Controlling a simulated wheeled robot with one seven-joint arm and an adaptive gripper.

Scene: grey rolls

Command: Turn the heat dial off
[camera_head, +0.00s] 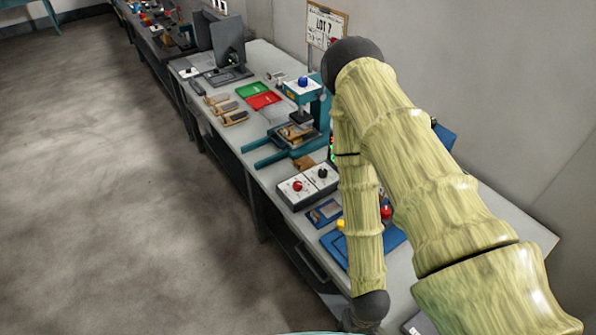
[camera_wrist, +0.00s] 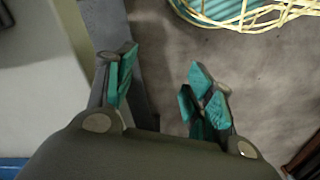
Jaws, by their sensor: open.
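A white control box (camera_head: 307,185) sits on the workbench near its front edge. It carries a red knob (camera_head: 298,186) and a black knob (camera_head: 322,173); I cannot read which one is the heat dial. A teal press (camera_head: 299,92) with a blue top button stands behind the box. In the wrist view my gripper (camera_wrist: 160,68) is open, its teal-padded fingers apart with nothing between them. It points down past the bench edge, over the floor.
My arm hides part of the bench right of the box. A blue tray (camera_head: 390,240) with red and yellow parts lies beside it. Red (camera_head: 264,100) and green (camera_head: 251,90) trays, a monitor (camera_head: 228,42) and a wall sign (camera_head: 326,25) are farther back. Open floor (camera_head: 110,200) lies left.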

